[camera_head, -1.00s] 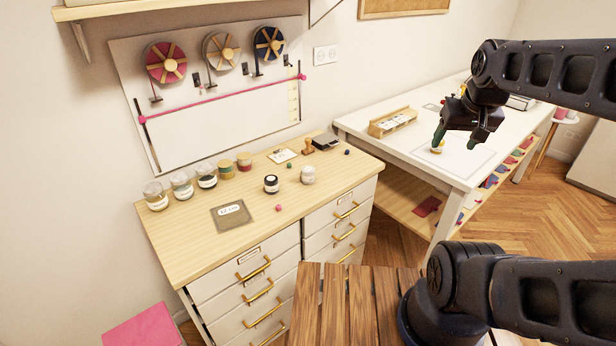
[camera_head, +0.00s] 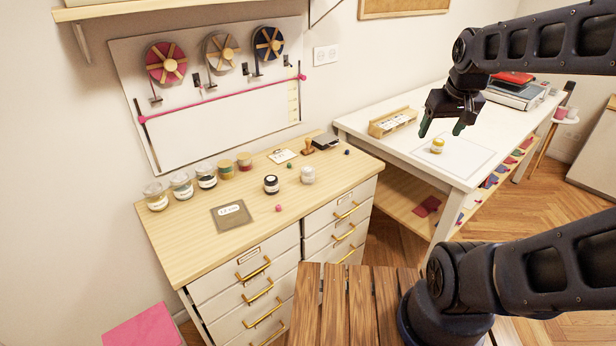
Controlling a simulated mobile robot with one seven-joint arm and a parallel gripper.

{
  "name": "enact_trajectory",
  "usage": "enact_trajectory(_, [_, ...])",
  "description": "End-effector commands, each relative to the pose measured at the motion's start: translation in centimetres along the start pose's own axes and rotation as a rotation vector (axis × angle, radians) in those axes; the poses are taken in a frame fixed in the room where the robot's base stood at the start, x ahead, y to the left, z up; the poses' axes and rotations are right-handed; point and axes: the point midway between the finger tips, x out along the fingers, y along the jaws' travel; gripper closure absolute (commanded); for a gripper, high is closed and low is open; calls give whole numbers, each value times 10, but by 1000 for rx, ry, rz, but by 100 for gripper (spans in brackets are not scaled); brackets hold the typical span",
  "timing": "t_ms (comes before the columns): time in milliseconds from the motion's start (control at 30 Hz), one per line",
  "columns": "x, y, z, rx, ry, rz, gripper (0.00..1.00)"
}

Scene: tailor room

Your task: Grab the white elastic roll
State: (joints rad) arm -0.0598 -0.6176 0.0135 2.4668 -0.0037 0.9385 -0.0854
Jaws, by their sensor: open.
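A small white roll (camera_head: 308,174), which looks like the white elastic roll, stands on the wooden top of the drawer cabinet (camera_head: 170,230), near its right side. A black roll with a pale label (camera_head: 271,184) stands to its left. My gripper (camera_head: 441,128) is open and empty, pointing down above the white table (camera_head: 480,165) at the right, well away from the white roll. A small yellow and white roll (camera_head: 437,146) stands below the fingers on a pale sheet on that table.
Several jars (camera_head: 182,184) line the back left of the cabinet top. A dark labelled card (camera_head: 232,215), a stamp (camera_head: 308,146) and small coloured balls lie around the rolls. A wooden tray (camera_head: 392,122) and stacked books (camera_head: 515,92) sit on the white table.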

Motion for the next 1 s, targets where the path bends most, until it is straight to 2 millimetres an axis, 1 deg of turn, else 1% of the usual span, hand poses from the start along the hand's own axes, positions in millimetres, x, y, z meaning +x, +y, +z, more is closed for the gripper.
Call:
enact_trajectory(33, [5,-5,-12,-38,-15,-6,29])
enact_trajectory(200, [21,-22,-49,-162,-50,-24,29])
enact_trajectory(367, [40,-42,-81,-279,-80,-43,29])
enact_trajectory(567, [70,-72,-118,-424,-118,-68,29])
enact_trajectory(800, [112,-117,-156,-602,-160,-103,29])
enact_trajectory(867, [124,-129,-164,-645,-171,-112,29])
enact_trajectory(1000, [153,-160,-180,-747,-193,-134,29])
